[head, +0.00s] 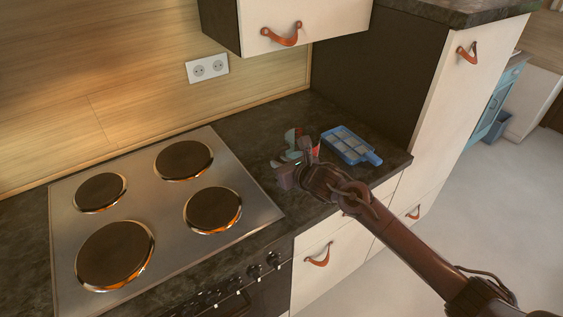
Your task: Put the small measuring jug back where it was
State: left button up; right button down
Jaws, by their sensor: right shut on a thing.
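The small measuring jug (291,138) shows as a small teal and pale shape on the dark worktop between the hob and the blue tray. Most of it is hidden behind my right gripper. My right gripper (290,166) reaches in from the lower right and is shut on the jug. I cannot tell whether the jug's base touches the worktop. A small red patch shows beside the gripper, and I cannot tell what it belongs to. My left gripper is not in view.
A blue tray (371,157) with pale compartments and a handle lies right of the gripper, near the worktop's front edge. A steel hob (150,212) with dark plates lies to the left. A wall cupboard (290,20) hangs above, and a tall cabinet (446,90) stands at the right.

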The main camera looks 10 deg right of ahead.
jog(key=shift+f, duration=0.1)
jog(key=c, duration=1.8)
grip_release()
jog(key=shift+f, duration=0.15)
jog(key=o, duration=0.4)
jog(key=shift+o, duration=0.2)
